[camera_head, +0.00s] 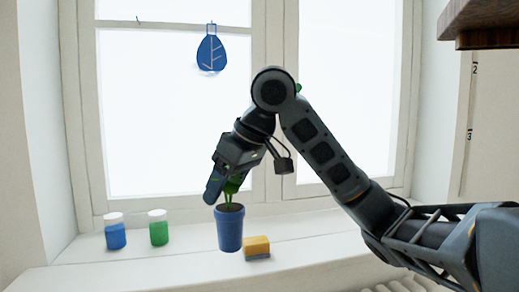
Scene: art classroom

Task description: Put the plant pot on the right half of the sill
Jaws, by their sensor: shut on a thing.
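The plant pot (229,230) is blue, with dark soil and a green plant. It is upright over the middle of the white window sill (182,258); I cannot tell whether its base touches the sill. My gripper (224,190) points down above the pot's rim and is shut on the potted plant, at its upper part. The fingers and leaves overlap, so the exact contact is hidden. The right half of the sill runs behind and below my arm.
A yellow sponge (257,245) with a dark underside lies just right of the pot. A blue paint jar (115,235) and a green paint jar (159,231) with white lids stand on the left. A blue leaf ornament (211,50) hangs at the window. A wooden shelf (485,22) juts in at upper right.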

